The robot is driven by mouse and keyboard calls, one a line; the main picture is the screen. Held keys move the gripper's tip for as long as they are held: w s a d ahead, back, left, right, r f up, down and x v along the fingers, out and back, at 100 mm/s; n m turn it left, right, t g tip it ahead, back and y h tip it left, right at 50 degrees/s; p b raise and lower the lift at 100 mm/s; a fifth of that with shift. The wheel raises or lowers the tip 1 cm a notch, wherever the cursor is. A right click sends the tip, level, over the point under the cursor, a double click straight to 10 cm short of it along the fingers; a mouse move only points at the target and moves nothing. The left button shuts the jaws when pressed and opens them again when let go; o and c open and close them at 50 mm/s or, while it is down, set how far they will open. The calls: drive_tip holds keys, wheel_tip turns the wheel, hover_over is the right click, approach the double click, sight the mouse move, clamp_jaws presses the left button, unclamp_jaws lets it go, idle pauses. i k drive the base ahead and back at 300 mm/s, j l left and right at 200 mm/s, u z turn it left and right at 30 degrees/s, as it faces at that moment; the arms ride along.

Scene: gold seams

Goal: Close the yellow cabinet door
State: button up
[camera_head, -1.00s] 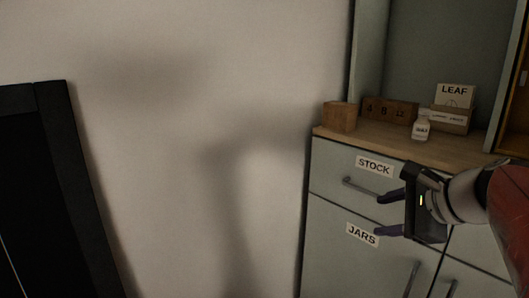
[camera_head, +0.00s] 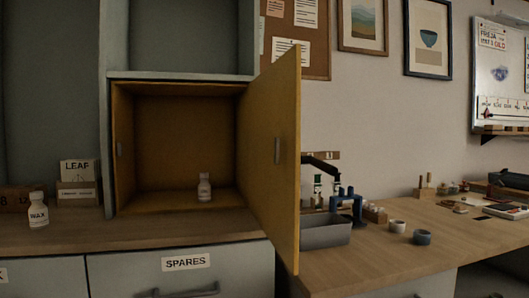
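The yellow cabinet door (camera_head: 272,150) stands wide open, hinged at the right side of the cabinet and swung out over the counter toward me. A grey handle (camera_head: 277,151) is on the door face that shows. The yellow-lined cabinet (camera_head: 178,140) is open, with a small white bottle (camera_head: 204,187) standing inside on its floor. My gripper is not in view.
A wooden counter (camera_head: 150,238) runs below the cabinet, with a SPARES drawer (camera_head: 185,280) under it. A bottle labelled WAX (camera_head: 38,210) stands left. Right of the door are a grey bin (camera_head: 326,232), cups (camera_head: 422,237) and a fairly clear desk (camera_head: 375,258).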

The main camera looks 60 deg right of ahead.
sight(273, 97)
drive_tip(key=k+l+z, duration=0.15)
drive_tip(key=l, duration=0.25)
drive_tip(key=k+l+z, duration=0.1)
drive_tip(key=l, duration=0.35)
drive_tip(key=k+l+z, duration=0.15)
drive_tip(key=l, duration=0.3)
drive_tip(key=k+l+z, duration=0.1)
drive_tip(key=l, duration=0.35)
